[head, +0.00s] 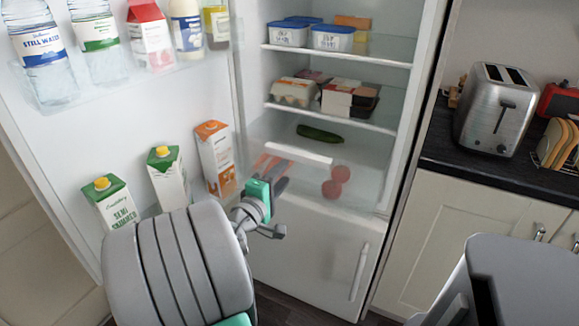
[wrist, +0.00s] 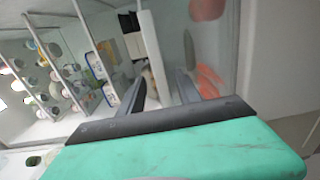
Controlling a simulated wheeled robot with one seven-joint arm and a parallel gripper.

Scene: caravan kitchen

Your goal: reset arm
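My gripper (head: 272,232) is in front of the open fridge (head: 330,215), near the clear lower drawer and beside the cartons in the door. Its teal wrist part shows in the head view. In the wrist view my gripper (wrist: 160,88) has its two dark fingers apart, with nothing held between them. My arm reaches forward from the bottom left of the head view.
The open fridge door (head: 95,140) is on the left, holding bottles and cartons. A cucumber (head: 319,133), egg box (head: 294,91) and lidded tubs (head: 332,38) sit on shelves. A toaster (head: 497,108) stands on the right counter.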

